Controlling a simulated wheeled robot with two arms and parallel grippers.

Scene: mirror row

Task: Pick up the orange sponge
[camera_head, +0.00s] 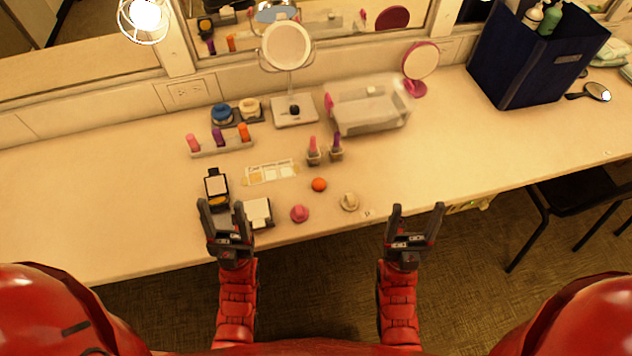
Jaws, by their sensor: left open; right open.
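The orange sponge (319,185) is a small round piece lying on the pale counter (120,190), near the middle of the view. A pink sponge (299,213) lies in front of it to the left, and a cream one (349,201) to its right. My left gripper (226,207) is open and empty at the counter's front edge, left of the orange sponge and over or beside the compacts. My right gripper (415,210) is open and empty, to the right of the sponge at the front edge. Neither gripper touches the orange sponge.
An open compact (216,185) and a white-topped compact (257,212) sit by my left gripper. Two lipsticks (313,147) stand behind the sponge. Further back are a clear box (368,115), a round mirror (286,46) and a dark blue bin (530,60).

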